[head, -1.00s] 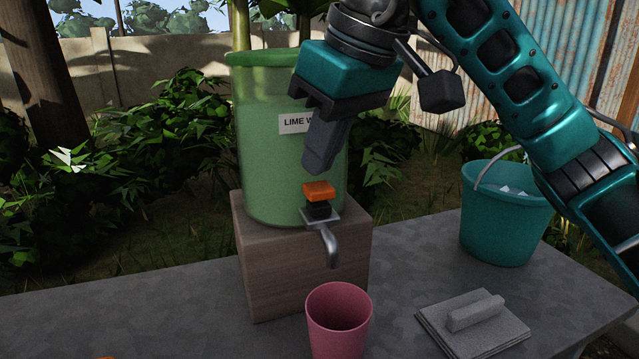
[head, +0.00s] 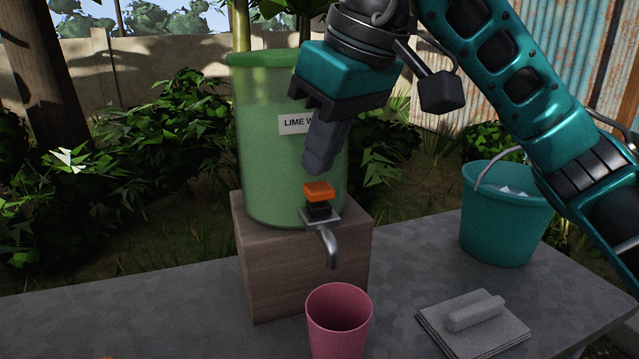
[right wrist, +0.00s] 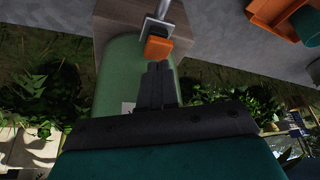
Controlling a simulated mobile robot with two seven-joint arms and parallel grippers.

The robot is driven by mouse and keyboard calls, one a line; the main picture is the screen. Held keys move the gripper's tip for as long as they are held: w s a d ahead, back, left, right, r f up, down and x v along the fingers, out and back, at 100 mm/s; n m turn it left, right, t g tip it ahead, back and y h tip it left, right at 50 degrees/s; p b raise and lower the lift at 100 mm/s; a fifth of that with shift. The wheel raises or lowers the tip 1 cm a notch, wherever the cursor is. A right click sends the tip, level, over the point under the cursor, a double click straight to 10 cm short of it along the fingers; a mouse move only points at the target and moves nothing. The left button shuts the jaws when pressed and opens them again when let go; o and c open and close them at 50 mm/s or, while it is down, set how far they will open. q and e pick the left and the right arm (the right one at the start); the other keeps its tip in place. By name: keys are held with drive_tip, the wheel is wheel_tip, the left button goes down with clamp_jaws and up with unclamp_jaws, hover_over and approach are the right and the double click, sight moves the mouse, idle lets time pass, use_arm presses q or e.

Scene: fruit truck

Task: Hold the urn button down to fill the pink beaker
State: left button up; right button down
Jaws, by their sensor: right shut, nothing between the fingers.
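The green urn (head: 270,150) with a "LIME W..." label stands on a wooden block (head: 270,265). Its orange button (head: 319,191) sits on top of the metal tap (head: 328,245); the button also shows in the right wrist view (right wrist: 158,48). The pink beaker (head: 338,325) stands upright on the table below the spout; its inside looks empty from here. My right gripper (head: 316,165) is shut and empty, pointing down just above the button, with a small gap between fingertips and button. Its fingers show together in the right wrist view (right wrist: 158,68). My left gripper is not in view.
A teal bucket (head: 505,220) with pale contents stands at the right. A grey block with a handle (head: 475,325) lies on the grey table (head: 150,310) right of the beaker. The table's left side is mostly clear, with an orange bit at the front edge.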

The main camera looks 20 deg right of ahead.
sight(322, 188)
drive_tip(key=shift+f, duration=0.2)
idle(0.4)
drive_tip(key=shift+f+b, duration=0.5)
drive_tip(key=shift+f, duration=0.35)
idle(0.9)
drive_tip(key=shift+r, duration=0.1)
idle(1.5)
drive_tip(key=shift+r+p, duration=0.9)
drive_tip(key=shift+r, duration=0.05)
wheel_tip(322, 188, up, 5)
drive_tip(key=p, duration=0.4)
drive_tip(key=shift+p, duration=0.3)
